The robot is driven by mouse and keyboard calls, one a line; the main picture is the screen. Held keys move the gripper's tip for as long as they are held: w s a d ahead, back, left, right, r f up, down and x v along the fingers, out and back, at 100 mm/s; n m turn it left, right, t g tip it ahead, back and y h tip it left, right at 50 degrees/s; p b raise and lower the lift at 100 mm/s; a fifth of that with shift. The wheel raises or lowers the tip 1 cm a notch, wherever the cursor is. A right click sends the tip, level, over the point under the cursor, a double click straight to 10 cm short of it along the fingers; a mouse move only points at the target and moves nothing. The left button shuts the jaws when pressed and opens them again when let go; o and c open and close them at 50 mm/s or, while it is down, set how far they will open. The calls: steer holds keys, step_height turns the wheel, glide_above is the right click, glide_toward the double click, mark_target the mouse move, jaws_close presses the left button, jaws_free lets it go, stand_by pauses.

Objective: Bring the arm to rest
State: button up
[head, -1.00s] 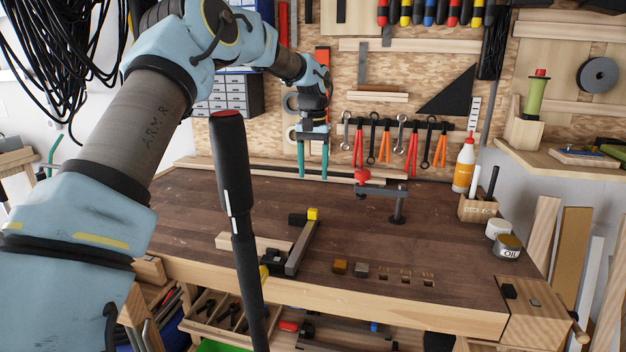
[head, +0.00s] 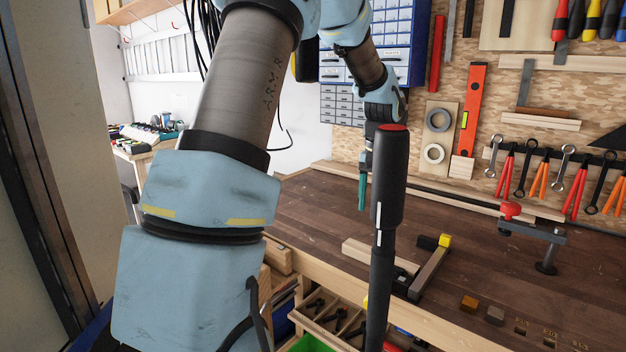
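My gripper (head: 367,190) hangs over the back left part of the wooden workbench (head: 320,215), its teal fingers pointing down. One finger shows at the outer left side. The other is hidden behind a black post with a red top (head: 389,180) close to the camera. The gripper looks open, and nothing shows in it. My arm reaches from the lower left, up past the top edge and back down to the gripper.
A bar clamp with a yellow block (head: 445,241) lies on the bench by a wooden strip. A red-knobbed clamp (head: 511,210) stands to the right. Small cubes (head: 469,304) lie near the front edge. Blue drawer cabinets (head: 395,50) and a tool board stand behind. The middle bench top is mostly clear.

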steer(key=s+a+f+n, duration=0.2)
steer(key=s+a, duration=0.6)
steer(key=a, duration=0.2)
steer(key=s+a+f+n+t, duration=0.1)
steer(key=s+a+n, duration=0.1)
steer(key=s+a, duration=0.6)
steer(key=a, duration=0.3)
steer(key=shift+a+f+n, duration=0.3)
steer(key=shift+f, duration=0.1)
